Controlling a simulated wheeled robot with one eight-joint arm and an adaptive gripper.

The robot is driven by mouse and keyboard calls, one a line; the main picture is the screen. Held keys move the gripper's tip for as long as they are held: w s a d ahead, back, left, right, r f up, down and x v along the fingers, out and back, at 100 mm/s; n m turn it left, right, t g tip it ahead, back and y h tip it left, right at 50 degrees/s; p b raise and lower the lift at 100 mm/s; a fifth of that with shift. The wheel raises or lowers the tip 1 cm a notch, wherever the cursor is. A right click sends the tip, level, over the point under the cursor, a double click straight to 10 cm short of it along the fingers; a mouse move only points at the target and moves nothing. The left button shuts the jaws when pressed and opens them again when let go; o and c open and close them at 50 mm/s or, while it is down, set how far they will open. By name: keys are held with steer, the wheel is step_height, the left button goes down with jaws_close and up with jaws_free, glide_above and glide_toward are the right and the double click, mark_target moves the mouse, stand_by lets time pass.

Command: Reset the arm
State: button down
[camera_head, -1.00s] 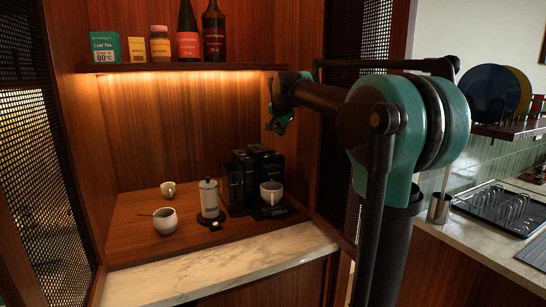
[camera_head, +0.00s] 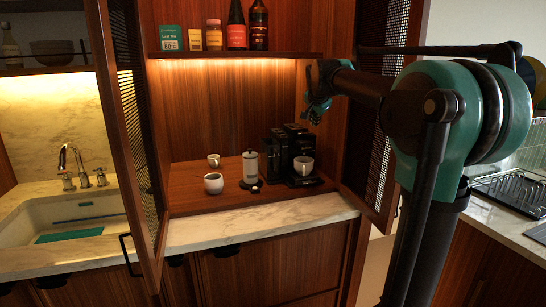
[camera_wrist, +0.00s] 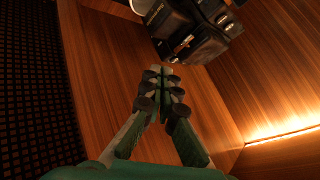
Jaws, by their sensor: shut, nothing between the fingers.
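My gripper (camera_wrist: 160,90) is shut and empty in the wrist view, its fingertips together in front of the wooden wall. In the head view my gripper (camera_head: 316,112) hangs in the air at the right side of the cabinet alcove, above and behind the coffee machine. The black coffee machine (camera_head: 277,157) stands on the wooden counter with a white cup (camera_head: 304,165) on it. It also shows in the wrist view (camera_wrist: 190,35), apart from the fingers. My arm reaches in from the right.
A white press pot (camera_head: 250,167), a white bowl (camera_head: 213,183) and a small cup (camera_head: 214,160) stand on the alcove counter (camera_head: 190,200). A shelf (camera_head: 200,54) with bottles and boxes is above. Open mesh doors (camera_head: 141,130) flank the alcove. A sink (camera_head: 70,225) is at left, a dish rack (camera_head: 515,190) at right.

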steer(key=s+d+f+n+g, duration=0.1)
steer(key=s+f, duration=0.4)
steer(key=f, duration=0.2)
steer(key=s+d+f+n, duration=0.1)
steer(key=s+f+n, duration=0.1)
steer(key=s+f, duration=0.4)
steer(key=s+d+f+n+g, duration=0.1)
steer(key=s+f+n, duration=0.1)
steer(key=s+f, duration=0.3)
steer(key=shift+s+f+g, duration=0.15)
steer(key=shift+s+f, duration=0.05)
steer(key=shift+f, duration=0.65)
steer(key=shift+s+f+g, duration=0.15)
steer(key=shift+f, duration=0.65)
steer(key=s+f+n+g+y, duration=0.1)
steer(key=s+f+n, duration=0.4)
steer(key=s+f, duration=1.3)
steer(key=s+g, duration=0.1)
steer(key=s, duration=0.3)
steer(key=shift+d, duration=0.25)
